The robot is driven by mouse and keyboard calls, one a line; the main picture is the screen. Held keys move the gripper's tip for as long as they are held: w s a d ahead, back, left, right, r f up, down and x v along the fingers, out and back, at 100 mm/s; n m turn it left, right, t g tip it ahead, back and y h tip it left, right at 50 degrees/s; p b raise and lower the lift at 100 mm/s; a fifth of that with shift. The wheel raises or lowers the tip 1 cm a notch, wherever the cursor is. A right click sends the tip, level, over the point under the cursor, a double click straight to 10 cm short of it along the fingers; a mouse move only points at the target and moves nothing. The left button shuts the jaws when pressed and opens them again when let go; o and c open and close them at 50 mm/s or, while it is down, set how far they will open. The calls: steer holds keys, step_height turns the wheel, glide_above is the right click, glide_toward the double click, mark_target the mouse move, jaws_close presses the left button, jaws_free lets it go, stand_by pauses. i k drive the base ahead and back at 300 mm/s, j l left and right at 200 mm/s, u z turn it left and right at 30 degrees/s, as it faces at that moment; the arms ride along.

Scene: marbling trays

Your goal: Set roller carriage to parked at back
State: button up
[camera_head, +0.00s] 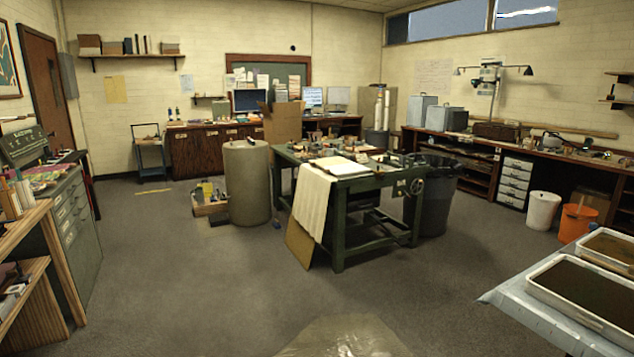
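I cannot make out a roller carriage with certainty. A dark green work table (337,215) stands in the middle of the room, with a hand wheel (417,187) at its right front end. Papers and small items cover its top, and a pale cloth (312,202) hangs over its left front side. Any carriage among these items is too small to tell. Two white-rimmed marbling trays with dark contents stand at the right edge, the nearer tray (566,317) in front of the farther tray (591,252). My gripper is not in view.
A tall grey-green cylinder (247,185) and a low box (209,206) stand left of the table. A brown board (299,243) leans against it. A dark bin (436,205), white bucket (542,210) and orange bucket (577,222) stand right.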

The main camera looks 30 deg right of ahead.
mark_target(402, 161)
steer(key=i+l+z, duration=0.3)
steer(key=i+l, duration=0.2)
steer(key=i+l+z, duration=0.25)
steer(key=i, duration=0.4)
steer(key=i+u, duration=0.2)
steer(key=i, duration=0.3)
steer(key=i+u, duration=0.15)
steer(key=i, duration=0.4)
steer(key=i+l+u, duration=0.2)
steer(key=i, duration=0.3)
steer(key=i+z, duration=0.1)
steer(key=i, duration=0.45)
steer(key=i+j+z, duration=0.15)
steer(key=i, duration=0.4)
steer(key=i+j+z, duration=0.1)
steer(key=i, duration=0.45)
steer(key=i+l+z, duration=0.15)
steer(key=i+z, duration=0.75)
steer(key=i+l, duration=0.25)
steer(key=l, duration=0.15)
steer(key=i+l, duration=0.3)
steer(key=i+l+u, duration=0.15)
steer(key=l, duration=0.2)
steer(key=i+l+u, duration=0.15)
steer(key=l, duration=0.2)
steer(key=i+l+u, duration=0.15)
steer(key=l, duration=0.2)
steer(key=l+u, duration=0.15)
steer(key=l, duration=0.2)
